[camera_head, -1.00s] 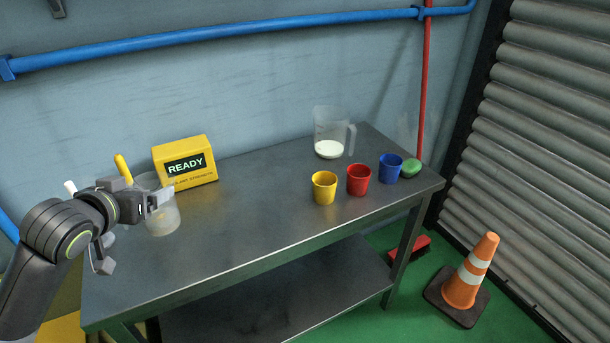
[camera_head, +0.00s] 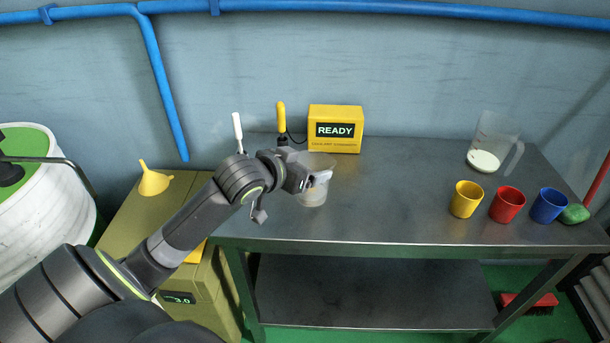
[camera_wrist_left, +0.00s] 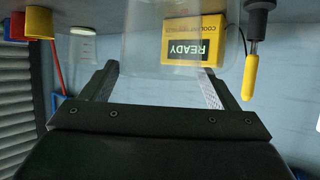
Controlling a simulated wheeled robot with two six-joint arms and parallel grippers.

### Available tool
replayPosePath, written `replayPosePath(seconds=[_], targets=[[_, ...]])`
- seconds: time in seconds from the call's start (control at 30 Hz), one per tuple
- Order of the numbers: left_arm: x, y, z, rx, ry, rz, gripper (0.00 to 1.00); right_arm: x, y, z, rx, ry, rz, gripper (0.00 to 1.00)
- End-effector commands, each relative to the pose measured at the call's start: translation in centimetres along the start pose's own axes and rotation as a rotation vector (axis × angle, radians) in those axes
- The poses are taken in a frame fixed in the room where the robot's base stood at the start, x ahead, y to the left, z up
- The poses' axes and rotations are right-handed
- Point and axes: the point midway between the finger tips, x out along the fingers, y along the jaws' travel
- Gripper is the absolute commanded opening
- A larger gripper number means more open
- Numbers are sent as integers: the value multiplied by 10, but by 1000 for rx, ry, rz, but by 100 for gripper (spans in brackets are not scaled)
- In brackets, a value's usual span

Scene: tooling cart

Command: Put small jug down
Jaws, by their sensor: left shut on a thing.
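The small jug (camera_head: 312,194) is a clear, see-through cup at the left end of the metal table, in front of the yellow READY box. My left gripper (camera_head: 321,178) is shut on it near its upper part. The jug looks upright; I cannot tell whether its base touches the table. In the left wrist view, the see-through jug (camera_wrist_left: 170,45) fills the space between the fingers of the left gripper (camera_wrist_left: 160,82). A larger clear jug (camera_head: 493,143) with white liquid stands at the table's right end. My right gripper is not in view.
The READY box (camera_head: 335,128) and a yellow-handled tool (camera_head: 281,112) are close behind the small jug. Yellow (camera_head: 466,200), red (camera_head: 507,205) and blue (camera_head: 549,206) cups stand at the right. The middle of the metal table (camera_head: 400,190) is clear.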

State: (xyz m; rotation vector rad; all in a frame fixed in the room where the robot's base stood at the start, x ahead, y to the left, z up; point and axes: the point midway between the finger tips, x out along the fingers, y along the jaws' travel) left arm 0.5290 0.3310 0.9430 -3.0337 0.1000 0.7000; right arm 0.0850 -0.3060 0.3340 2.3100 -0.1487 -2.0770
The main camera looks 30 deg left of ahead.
Motion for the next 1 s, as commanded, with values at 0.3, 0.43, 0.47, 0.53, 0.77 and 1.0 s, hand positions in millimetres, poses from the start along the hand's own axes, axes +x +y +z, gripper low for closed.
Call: replayPosePath(seconds=[0.3,0.43,0.47,0.53,0.77,1.0], targets=[[11,0,22,0,1,0,32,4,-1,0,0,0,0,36],[11,0,22,0,1,0,32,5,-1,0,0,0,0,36],[11,0,23,-1,1,0,32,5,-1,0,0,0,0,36],[12,0,25,-1,1,0,32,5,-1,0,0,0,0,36],[12,0,24,-1,-1,0,100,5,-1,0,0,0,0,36],[7,0,22,2,-1,-1,100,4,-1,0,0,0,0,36]])
